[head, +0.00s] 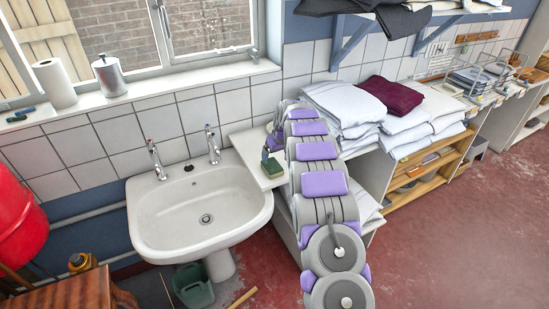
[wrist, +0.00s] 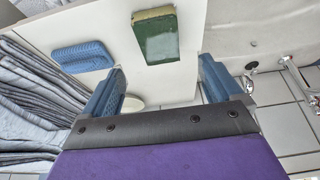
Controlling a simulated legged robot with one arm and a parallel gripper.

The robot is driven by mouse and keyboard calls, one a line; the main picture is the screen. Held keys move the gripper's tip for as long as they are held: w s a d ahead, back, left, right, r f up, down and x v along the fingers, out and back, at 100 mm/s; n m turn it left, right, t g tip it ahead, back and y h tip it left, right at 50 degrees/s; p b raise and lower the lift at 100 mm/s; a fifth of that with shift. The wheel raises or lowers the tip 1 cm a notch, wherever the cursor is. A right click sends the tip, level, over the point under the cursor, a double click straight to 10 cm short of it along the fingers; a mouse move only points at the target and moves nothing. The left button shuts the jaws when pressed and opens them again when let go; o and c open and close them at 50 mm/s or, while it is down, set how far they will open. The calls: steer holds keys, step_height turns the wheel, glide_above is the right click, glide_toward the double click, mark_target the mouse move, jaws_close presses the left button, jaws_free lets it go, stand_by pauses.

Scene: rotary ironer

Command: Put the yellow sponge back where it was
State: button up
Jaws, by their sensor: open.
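A sponge with a dark green face and a thin yellow edge (wrist: 155,36) lies flat on a white ledge (wrist: 110,25) in the wrist view. In the head view the small green sponge (head: 271,166) is on the white ledge (head: 250,150) right of the sink. My gripper (wrist: 161,72) is open, its blue-padded fingers apart with nothing between them. The sponge lies beyond the fingertips and apart from them. In the head view my purple and grey arm reaches over the ledge, and my gripper is mostly hidden at its far end.
A ridged blue pad (wrist: 82,56) lies near the sponge. Folded towels (head: 343,102) are stacked right of my arm. The white sink (head: 165,222) has two taps. Small green items (head: 18,116), a paper roll (head: 55,83) and a metal canister (head: 109,75) stand on the windowsill.

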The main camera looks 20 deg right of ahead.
steer(key=s+a+r+g, duration=0.2)
steer(key=s+a+r, duration=0.6)
steer(key=s, duration=0.4)
steer(key=s+a+r+g, duration=0.1)
steer(key=s+a+r, duration=0.6)
steer(key=s, duration=0.4)
steer(key=s+a+g, duration=0.1)
steer(key=s+a, duration=0.1)
steer(key=s, duration=0.9)
steer(key=s+a+g, duration=0.1)
steer(key=s+a, duration=0.2)
steer(key=s, duration=0.9)
steer(key=s+a+g, duration=0.1)
steer(key=s+a, duration=0.2)
steer(key=s, duration=0.9)
steer(key=shift+s+f, duration=0.25)
steer(key=shift+f, duration=0.1)
steer(key=shift+a, duration=0.1)
